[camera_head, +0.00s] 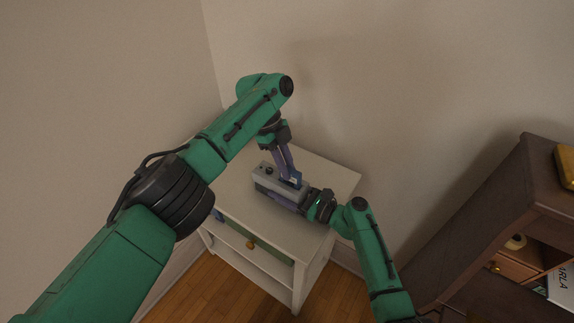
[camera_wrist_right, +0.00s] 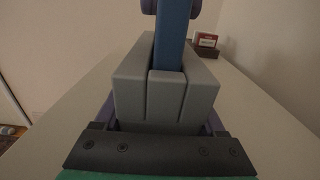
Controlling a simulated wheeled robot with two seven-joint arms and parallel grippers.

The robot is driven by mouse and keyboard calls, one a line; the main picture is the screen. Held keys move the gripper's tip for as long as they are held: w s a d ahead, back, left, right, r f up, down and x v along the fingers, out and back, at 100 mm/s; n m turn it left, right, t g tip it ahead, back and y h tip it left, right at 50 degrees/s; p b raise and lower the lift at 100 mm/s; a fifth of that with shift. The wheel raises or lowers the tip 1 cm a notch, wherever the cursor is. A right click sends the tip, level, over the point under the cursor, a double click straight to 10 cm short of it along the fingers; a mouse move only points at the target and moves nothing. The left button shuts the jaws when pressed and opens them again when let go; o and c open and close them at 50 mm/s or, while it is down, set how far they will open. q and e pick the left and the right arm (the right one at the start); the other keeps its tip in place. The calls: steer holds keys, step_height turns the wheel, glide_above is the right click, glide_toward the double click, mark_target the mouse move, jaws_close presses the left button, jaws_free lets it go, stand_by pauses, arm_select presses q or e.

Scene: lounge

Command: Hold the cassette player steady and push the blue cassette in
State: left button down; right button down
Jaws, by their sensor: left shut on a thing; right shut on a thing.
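The grey cassette player (camera_head: 268,181) lies on top of the white cabinet; its near end also fills the middle of the right wrist view (camera_wrist_right: 138,90). The blue cassette (camera_head: 296,176) stands upright at the player, its lower part hidden in or behind the grey body. In the right wrist view the blue cassette (camera_wrist_right: 174,50) rises from the player's top. My left gripper (camera_head: 290,175) points down from above, shut on the blue cassette. My right gripper (camera_head: 300,198) is shut on the right end of the player, its fingers on either side.
The white cabinet's top (camera_head: 325,172) has free room behind and right of the player. A small red box (camera_wrist_right: 207,41) sits farther back in the right wrist view. A dark wooden shelf unit (camera_head: 490,200) stands at the right. Walls close in behind and at left.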

arm_select(q)
steer(key=shift+f, duration=0.95)
steer(key=c, duration=0.7)
jaws_free()
arm_select(e)
jaws_free()
